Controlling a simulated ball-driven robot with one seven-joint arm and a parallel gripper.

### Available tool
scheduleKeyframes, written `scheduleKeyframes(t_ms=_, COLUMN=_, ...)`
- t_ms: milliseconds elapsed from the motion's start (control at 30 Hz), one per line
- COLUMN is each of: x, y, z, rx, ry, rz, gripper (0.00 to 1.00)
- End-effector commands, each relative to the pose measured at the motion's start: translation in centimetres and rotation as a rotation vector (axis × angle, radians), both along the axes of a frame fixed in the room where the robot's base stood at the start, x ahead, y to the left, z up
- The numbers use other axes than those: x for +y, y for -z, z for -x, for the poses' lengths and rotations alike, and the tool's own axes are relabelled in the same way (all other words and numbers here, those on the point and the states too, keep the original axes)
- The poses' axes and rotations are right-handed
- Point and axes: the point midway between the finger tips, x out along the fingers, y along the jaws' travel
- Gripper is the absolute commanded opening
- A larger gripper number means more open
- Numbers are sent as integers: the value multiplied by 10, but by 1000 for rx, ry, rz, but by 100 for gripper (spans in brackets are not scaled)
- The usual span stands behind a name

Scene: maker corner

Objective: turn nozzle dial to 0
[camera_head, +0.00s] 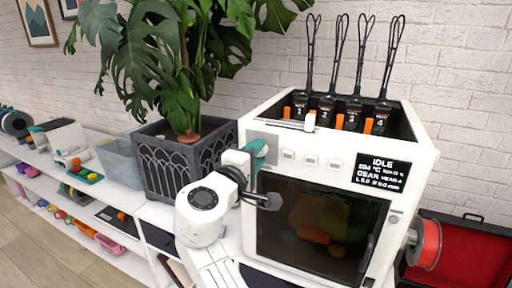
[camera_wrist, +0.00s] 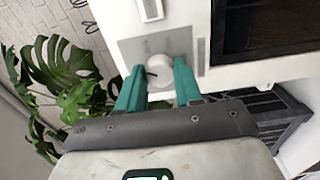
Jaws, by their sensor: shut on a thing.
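The white nozzle dial (camera_wrist: 160,72) sits on a grey plate at the printer's upper front corner. A dark mark on it points toward the left finger in the wrist view; no numbers are readable around it. My gripper (camera_wrist: 159,68) has its teal fingers on either side of the dial, shut on it. In the head view my gripper (camera_head: 258,152) is at the white printer's (camera_head: 345,154) left front and hides the dial. The printer's screen (camera_head: 382,173) reads IDLE at the top; the smaller lines are mostly too small to read.
A dark planter (camera_head: 172,170) with a large leafy plant (camera_head: 160,50) stands close left of the printer. Several numbered black cartridges (camera_head: 327,108) stand in its open top. A red spool (camera_head: 429,244) is on its right. The glass door (camera_head: 315,225) is shut.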

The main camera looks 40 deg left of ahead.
Motion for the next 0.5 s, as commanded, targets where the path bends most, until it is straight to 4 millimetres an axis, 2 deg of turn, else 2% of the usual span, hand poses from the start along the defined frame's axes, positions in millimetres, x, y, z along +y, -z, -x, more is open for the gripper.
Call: scheduleKeyframes(t_ms=500, x=1, y=-3, z=0, rx=-97, ry=-4, rz=406, gripper=4)
